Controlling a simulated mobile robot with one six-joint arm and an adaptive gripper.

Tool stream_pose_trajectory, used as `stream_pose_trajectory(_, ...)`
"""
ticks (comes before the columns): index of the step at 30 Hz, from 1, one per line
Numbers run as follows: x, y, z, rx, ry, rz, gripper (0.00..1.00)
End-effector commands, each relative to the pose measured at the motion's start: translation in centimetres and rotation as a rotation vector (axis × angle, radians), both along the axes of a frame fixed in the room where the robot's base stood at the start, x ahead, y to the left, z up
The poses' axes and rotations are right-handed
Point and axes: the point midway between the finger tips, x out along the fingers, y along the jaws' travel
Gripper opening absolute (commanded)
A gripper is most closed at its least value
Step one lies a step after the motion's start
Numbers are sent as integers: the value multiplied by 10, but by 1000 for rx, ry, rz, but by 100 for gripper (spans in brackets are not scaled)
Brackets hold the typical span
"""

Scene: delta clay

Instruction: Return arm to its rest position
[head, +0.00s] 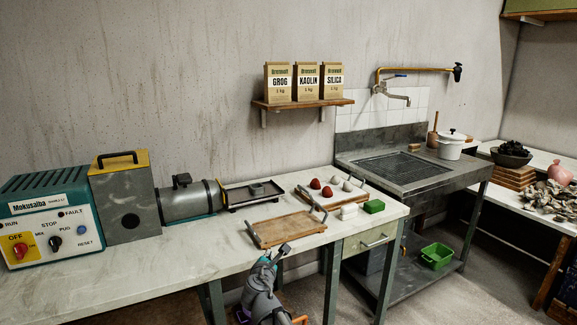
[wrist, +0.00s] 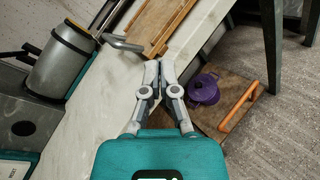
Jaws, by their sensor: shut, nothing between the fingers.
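My gripper (head: 284,249) is at the front edge of the workbench (head: 120,283), just in front of the wooden tray (head: 285,229) in the head view. Its fingers are together with nothing between them. The wrist view shows the closed fingers (wrist: 160,66) pointing up the picture, over the bench edge. My arm is bent below it, low in the head view. The wooden tray's metal handle (wrist: 125,45) shows beyond the fingers to the left in the wrist view.
A purple pot (wrist: 203,88) sits on a wooden board with an orange handle (wrist: 239,107), below bench height. A grey cylinder machine (head: 190,203), a dark tray (head: 252,195) and a board with red and pale balls (head: 331,192) stand on the bench. A sink (head: 400,168) is right.

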Motion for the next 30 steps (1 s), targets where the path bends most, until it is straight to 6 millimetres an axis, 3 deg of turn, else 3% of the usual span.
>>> stream_pose_trajectory(1, -2, -23, -7, 82, 28, -67, 0)
stream_pose_trajectory(6, -18, -98, -40, 444, 133, -359, 0)
stream_pose_trajectory(9, -35, -136, -62, 652, 186, -543, 0)
stream_pose_trajectory(15, -80, -192, -104, 1036, 275, -931, 0)
stream_pose_trajectory(21, -132, -220, -135, 1352, 346, -1325, 0)
stream_pose_trajectory(30, -181, -228, -151, 1579, 413, -1706, 0)
